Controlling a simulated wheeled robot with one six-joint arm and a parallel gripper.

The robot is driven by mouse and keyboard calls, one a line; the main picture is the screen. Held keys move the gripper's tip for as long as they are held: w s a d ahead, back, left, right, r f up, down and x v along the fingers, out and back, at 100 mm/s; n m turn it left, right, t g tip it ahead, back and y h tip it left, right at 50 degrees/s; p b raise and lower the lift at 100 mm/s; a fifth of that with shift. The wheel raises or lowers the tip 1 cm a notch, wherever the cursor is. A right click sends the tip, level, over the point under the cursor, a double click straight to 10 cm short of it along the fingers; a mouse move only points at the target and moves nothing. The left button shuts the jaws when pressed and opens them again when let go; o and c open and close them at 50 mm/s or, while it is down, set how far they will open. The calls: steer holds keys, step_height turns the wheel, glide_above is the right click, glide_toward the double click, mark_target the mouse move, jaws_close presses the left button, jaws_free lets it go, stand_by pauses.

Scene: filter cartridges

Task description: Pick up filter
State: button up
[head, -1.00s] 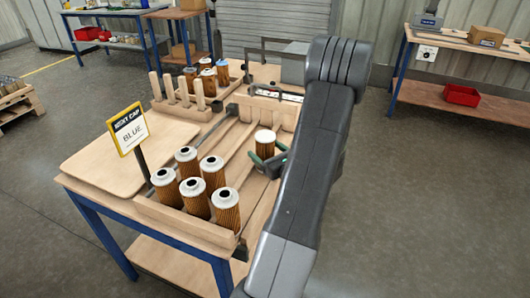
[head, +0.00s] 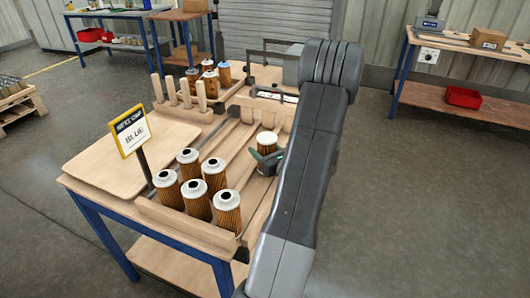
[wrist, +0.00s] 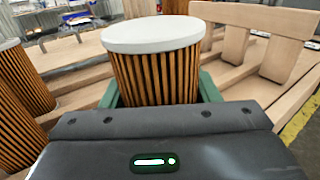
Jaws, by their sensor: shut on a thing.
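A filter cartridge (head: 266,142) with brown pleats and a plain white top stands upright in a lane of the wooden rack. My gripper (head: 265,158) is around it, and its green fingers are shut on the filter's sides. In the wrist view the same filter (wrist: 155,75) fills the middle, between the green fingers of my gripper (wrist: 158,92). Whether its base touches the rack is hidden by my gripper. Several other filters (head: 197,199) with white caps and dark centre holes stand at the front left of the rack.
A sign reading "NEXT CAP BLUE" (head: 130,133) stands at the table's left. Behind are wooden pegs (head: 185,92) and several capped filters (head: 209,80), some blue. Wooden rack dividers (wrist: 233,47) rise behind the filter. A bare board (head: 115,160) lies at left.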

mark_target(264, 135)
step_height(264, 135, up, 10)
steer(key=shift+p, duration=0.5)
steer(key=shift+d, duration=0.1)
steer(key=v, duration=1.6)
steer(key=shift+r, duration=0.1)
steer(key=m+p, duration=0.7)
steer(key=p, duration=0.1)
stand_by(0.4)
